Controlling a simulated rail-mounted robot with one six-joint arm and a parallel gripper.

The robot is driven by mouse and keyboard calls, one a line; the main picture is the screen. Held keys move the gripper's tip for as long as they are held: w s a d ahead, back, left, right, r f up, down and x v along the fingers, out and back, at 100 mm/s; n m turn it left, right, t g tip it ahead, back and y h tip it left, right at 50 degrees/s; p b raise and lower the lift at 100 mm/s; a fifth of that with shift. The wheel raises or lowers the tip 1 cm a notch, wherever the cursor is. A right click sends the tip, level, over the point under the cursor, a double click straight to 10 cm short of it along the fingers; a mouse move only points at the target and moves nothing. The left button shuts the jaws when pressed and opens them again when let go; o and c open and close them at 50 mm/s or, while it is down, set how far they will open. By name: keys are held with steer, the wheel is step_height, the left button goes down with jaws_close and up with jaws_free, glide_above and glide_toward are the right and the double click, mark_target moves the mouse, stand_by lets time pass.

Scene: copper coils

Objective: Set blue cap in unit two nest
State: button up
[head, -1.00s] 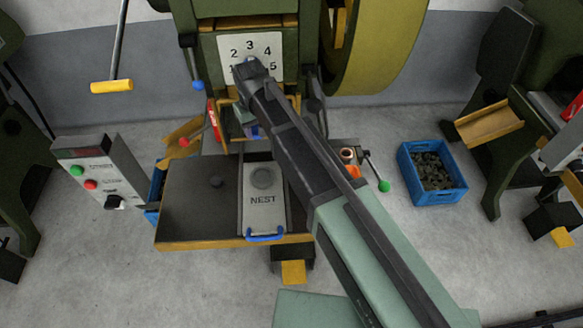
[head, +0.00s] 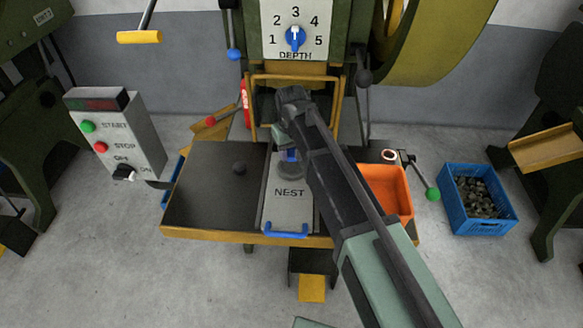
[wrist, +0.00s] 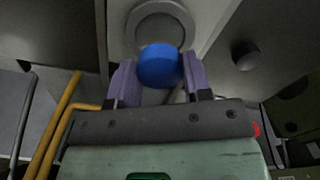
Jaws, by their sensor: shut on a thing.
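The blue cap (wrist: 160,66) is a short round piece held between the two purple finger pads of my gripper (wrist: 160,76). In the head view, my gripper (head: 290,156) points down over the grey plate marked NEST (head: 289,205), with the blue cap (head: 292,155) low between its fingers. The round nest (head: 285,174) is just below and partly hidden by the gripper. In the wrist view, the nest ring (wrist: 138,27) lies beyond the cap, whose edge overlaps it in the picture. I cannot tell whether the cap touches it.
The plate has a blue handle (head: 286,235) and sits on a dark table (head: 205,205) with a black knob (head: 239,168). A yellow frame (head: 296,78) stands behind the gripper. An orange bin (head: 388,185) is at right. A control box (head: 115,135) stands at left.

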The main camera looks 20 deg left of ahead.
mark_target(292, 169)
step_height(292, 169, down, 4)
steer(key=b, duration=0.3)
steer(key=shift+f, duration=0.15)
steer(key=shift+r, duration=0.25)
steer(key=shift+f+b, duration=0.45)
steer(key=shift+s+f, duration=0.1)
steer(key=shift+s, duration=0.05)
steer(key=o, duration=0.8)
steer(key=shift+s+d, duration=0.1)
steer(key=shift+o, duration=0.9)
steer(key=r+p, duration=0.8)
steer(key=r, duration=0.1)
steer(key=r+p, duration=0.4)
steer(key=p, duration=0.1)
steer(key=shift+w+r, duration=0.2)
steer(key=shift+w, duration=0.05)
steer(key=shift+f, duration=0.15)
